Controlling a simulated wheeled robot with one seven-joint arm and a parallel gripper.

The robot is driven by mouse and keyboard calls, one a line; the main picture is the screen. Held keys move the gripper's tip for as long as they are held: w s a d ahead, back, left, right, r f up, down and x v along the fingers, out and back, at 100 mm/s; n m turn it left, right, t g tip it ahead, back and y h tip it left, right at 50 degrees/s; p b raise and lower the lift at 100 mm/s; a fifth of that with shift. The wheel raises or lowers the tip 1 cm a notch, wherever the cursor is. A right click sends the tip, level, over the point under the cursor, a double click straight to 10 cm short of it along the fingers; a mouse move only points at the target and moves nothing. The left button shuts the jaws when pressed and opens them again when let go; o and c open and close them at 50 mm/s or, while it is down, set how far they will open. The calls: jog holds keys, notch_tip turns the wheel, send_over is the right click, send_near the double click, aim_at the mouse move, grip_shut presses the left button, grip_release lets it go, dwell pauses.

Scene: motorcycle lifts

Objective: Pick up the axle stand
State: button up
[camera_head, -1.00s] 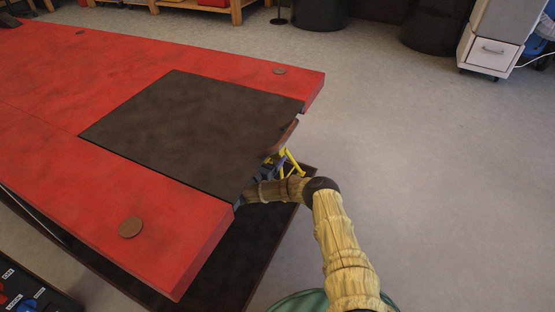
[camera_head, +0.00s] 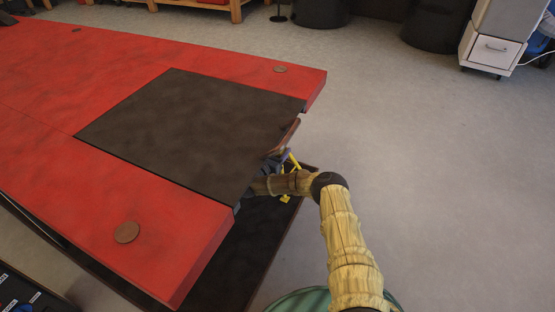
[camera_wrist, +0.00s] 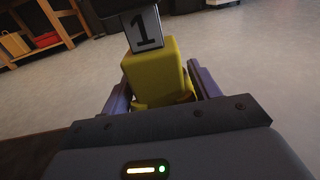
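The axle stand (camera_wrist: 152,72) is yellow and fills the space between my two grey-purple fingers in the wrist view. My gripper (camera_wrist: 158,80) appears shut on it, with a finger close against each side. A dark-framed white plate with a black "1" (camera_wrist: 143,30) shows just above the yellow body; I cannot tell whether it belongs to the stand. In the head view, only small yellow parts of the stand (camera_head: 285,198) show around my gripper (camera_head: 268,172), beside the lift's end. The rest is hidden by my arm and the lift top.
The red lift top (camera_head: 190,230) with a dark inset panel (camera_head: 190,130) lies left of my arm. A dark lower platform (camera_head: 250,255) extends beneath it. Open grey floor lies to the right. A white drawer cabinet (camera_head: 490,48) stands far right.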

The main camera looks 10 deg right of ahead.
jog(key=shift+w+d, duration=0.1)
jog(key=shift+d, duration=0.05)
grip_shut()
jog(key=shift+w+d+r, duration=0.1)
jog(key=shift+r, duration=0.1)
jog(key=shift+r, duration=0.1)
notch_tip(320, 180, up, 10)
jog(key=p, duration=0.7)
dwell(0.3)
